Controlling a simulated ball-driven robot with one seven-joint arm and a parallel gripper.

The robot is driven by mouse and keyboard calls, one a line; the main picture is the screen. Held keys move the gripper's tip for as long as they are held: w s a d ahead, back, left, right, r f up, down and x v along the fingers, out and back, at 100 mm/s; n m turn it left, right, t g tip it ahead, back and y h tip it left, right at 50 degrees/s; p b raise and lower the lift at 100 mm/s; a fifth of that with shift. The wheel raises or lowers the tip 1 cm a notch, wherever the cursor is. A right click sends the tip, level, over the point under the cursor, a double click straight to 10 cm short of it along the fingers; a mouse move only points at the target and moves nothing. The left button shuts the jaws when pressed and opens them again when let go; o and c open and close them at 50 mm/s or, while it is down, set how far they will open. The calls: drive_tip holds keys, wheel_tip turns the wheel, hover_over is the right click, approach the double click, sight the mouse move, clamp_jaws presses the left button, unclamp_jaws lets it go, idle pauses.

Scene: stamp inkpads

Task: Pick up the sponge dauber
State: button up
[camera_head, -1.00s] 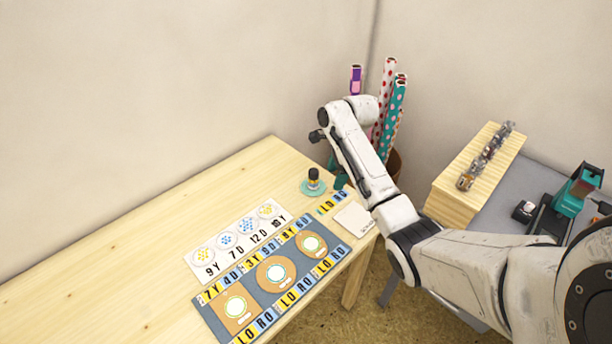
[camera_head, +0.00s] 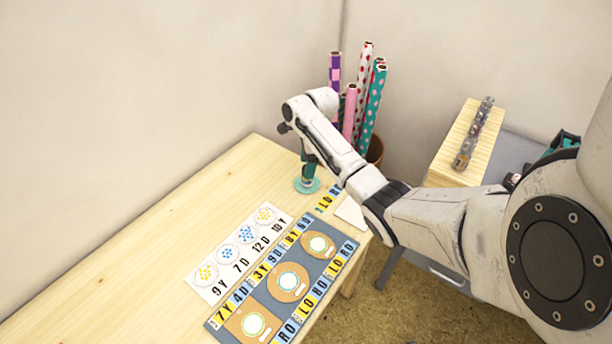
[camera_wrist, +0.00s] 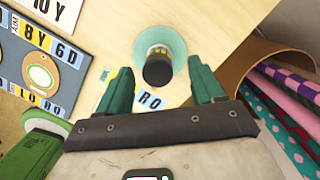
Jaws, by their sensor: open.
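The sponge dauber (camera_wrist: 158,68) is a small cylinder with a dark rounded top and a paler band, standing upright on a round teal dish (camera_wrist: 176,43). In the head view the dish (camera_head: 314,187) lies near the table's far right end, and the dauber on it is mostly hidden by my gripper (camera_head: 309,165). In the wrist view my gripper's two green fingers (camera_wrist: 160,74) are open and apart, with the dauber showing between their tips. Nothing is held. Whether the fingertips are level with the dauber cannot be told.
A brown bin (camera_head: 375,151) with several wrapping rolls (camera_head: 374,105) stands just beyond the table's right end, close to my gripper. A blue-grey board (camera_head: 262,292) and a white card (camera_head: 241,248) lie nearer on the table (camera_head: 120,270). The table's left side is clear.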

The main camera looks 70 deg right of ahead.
drive_tip(key=shift+w+a+f, duration=0.1)
drive_tip(key=shift+a+f, duration=0.05)
drive_tip(key=shift+f, duration=1.25)
drive_tip(key=shift+a+f, duration=0.1)
drive_tip(key=shift+f, duration=1.25)
drive_tip(key=c, duration=1.1)
drive_tip(key=shift+r, duration=0.1)
drive_tip(key=shift+r, duration=0.5)
drive_tip(key=s+a+r+p, duration=0.5)
drive_tip(key=s+a+r, duration=0.4)
drive_tip(key=r, duration=0.3)
drive_tip(key=shift+s, duration=0.9)
